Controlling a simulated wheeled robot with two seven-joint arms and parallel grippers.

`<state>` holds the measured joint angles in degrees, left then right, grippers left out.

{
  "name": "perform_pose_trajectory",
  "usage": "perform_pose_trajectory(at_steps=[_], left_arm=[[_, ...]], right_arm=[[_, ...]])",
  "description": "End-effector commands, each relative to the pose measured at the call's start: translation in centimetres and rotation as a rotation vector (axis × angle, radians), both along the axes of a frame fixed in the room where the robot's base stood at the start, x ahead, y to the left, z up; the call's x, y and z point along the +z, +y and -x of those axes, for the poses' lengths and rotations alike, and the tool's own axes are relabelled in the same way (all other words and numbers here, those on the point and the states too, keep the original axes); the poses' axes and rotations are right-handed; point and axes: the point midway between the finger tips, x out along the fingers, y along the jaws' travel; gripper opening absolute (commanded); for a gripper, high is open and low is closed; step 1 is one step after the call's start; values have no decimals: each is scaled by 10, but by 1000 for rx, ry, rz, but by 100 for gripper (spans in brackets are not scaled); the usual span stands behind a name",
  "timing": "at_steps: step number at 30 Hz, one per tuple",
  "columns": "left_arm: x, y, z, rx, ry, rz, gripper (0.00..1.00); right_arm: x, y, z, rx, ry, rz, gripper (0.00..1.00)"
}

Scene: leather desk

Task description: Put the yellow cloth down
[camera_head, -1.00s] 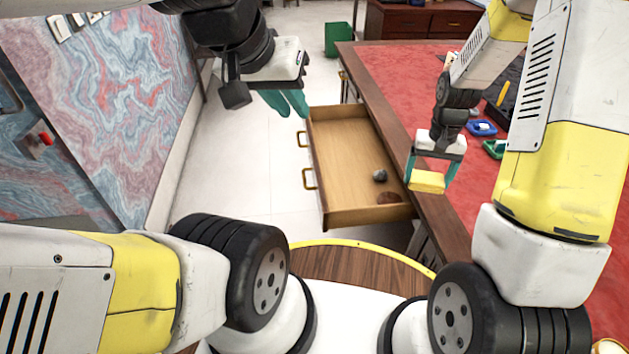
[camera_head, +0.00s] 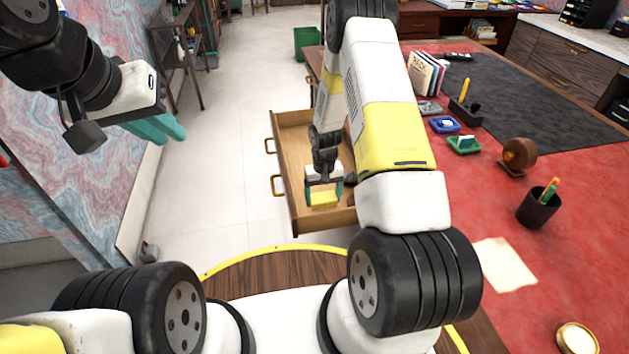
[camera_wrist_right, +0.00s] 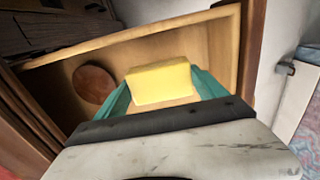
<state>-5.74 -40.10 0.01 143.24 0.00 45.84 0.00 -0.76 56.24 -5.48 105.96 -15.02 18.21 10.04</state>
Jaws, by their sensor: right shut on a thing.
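The yellow cloth (camera_head: 323,199) is a small folded block between the teal fingers of my right gripper (camera_head: 323,190). The right gripper is shut on it, above the open wooden drawer (camera_head: 290,160). In the right wrist view the cloth (camera_wrist_right: 160,83) shows between the fingers, with the drawer (camera_wrist_right: 215,50) behind it. I cannot tell how far the cloth is above the drawer floor. My left gripper (camera_head: 165,129) is at the upper left, empty, over the floor; its teal fingers look close together, and their gap is unclear.
A round brown object (camera_wrist_right: 93,84) lies in the drawer. The red desk top (camera_head: 450,190) holds a green dish (camera_head: 464,144), a blue dish (camera_head: 444,124), a pen cup (camera_head: 538,207) and paper (camera_head: 503,265). A green bin (camera_head: 307,42) stands behind on the floor.

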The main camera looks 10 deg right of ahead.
Motion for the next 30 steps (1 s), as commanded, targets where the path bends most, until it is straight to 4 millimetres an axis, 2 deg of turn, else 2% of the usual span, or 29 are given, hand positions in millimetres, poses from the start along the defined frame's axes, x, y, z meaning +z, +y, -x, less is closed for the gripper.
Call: perform_pose_trajectory(at_steps=[9, 19, 20, 22, 23, 30], left_arm=[[0, 0, 0, 0, 0, 0, 20], [0, 0, 0, 0, 0, 0, 20], [0, 0, 0, 0, 0, 0, 20], [0, 0, 0, 0, 0, 0, 20], [0, 0, 0, 0, 0, 0, 20], [0, 0, 0, 0, 0, 0, 20]], right_arm=[[-37, 0, 0, -1, 1, 0, 37], [-39, 0, 0, -1, 0, 0, 37], [-40, 0, 0, -1, 0, 0, 83], [-39, 0, 0, -1, 0, 0, 97], [-39, 0, 0, -1, 0, 0, 100], [-38, 0, 0, -1, -1, 0, 100]])
